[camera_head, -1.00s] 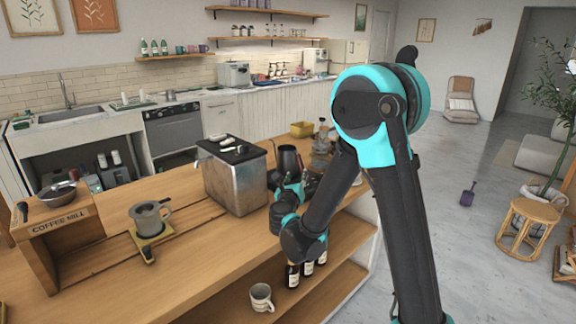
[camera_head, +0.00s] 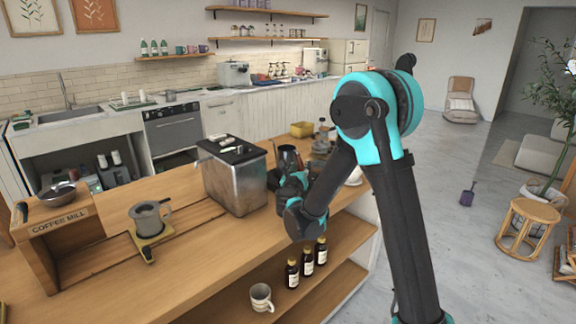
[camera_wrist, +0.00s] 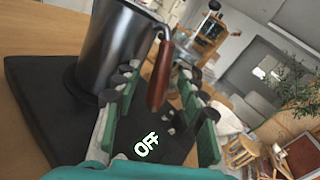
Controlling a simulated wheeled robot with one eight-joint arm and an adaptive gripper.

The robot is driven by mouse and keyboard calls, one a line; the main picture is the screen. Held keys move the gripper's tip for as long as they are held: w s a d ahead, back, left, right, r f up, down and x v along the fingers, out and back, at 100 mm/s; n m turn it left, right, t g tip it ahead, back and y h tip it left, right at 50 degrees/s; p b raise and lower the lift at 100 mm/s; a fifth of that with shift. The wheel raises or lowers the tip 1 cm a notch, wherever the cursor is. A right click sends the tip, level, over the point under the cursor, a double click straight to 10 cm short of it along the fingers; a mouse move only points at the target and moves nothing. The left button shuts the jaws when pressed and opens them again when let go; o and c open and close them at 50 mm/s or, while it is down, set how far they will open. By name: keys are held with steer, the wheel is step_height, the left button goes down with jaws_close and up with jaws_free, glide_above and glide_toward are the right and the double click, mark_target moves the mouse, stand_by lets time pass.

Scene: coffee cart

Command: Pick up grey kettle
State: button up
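The grey kettle (camera_wrist: 112,48) stands upright on a black base (camera_wrist: 35,105) with a lit "OFF" sign, in the wrist view. Its brown handle (camera_wrist: 160,75) points toward my gripper (camera_wrist: 160,92). The gripper is open, with one finger on each side of the handle. I cannot tell whether either finger touches it. In the head view the kettle (camera_head: 288,157) stands on the wooden counter, right of a metal box, its lower part hidden by my gripper (camera_head: 290,184).
The metal box (camera_head: 235,185) with a black top stands close to the left of my gripper. Bottles and a glass apparatus (camera_head: 322,138) stand beyond the kettle. Several dark bottles (camera_head: 307,262) and a mug (camera_head: 262,297) are on the lower shelf. The counter's front middle is clear.

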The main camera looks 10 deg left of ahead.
jaws_close()
stand_by(0.5)
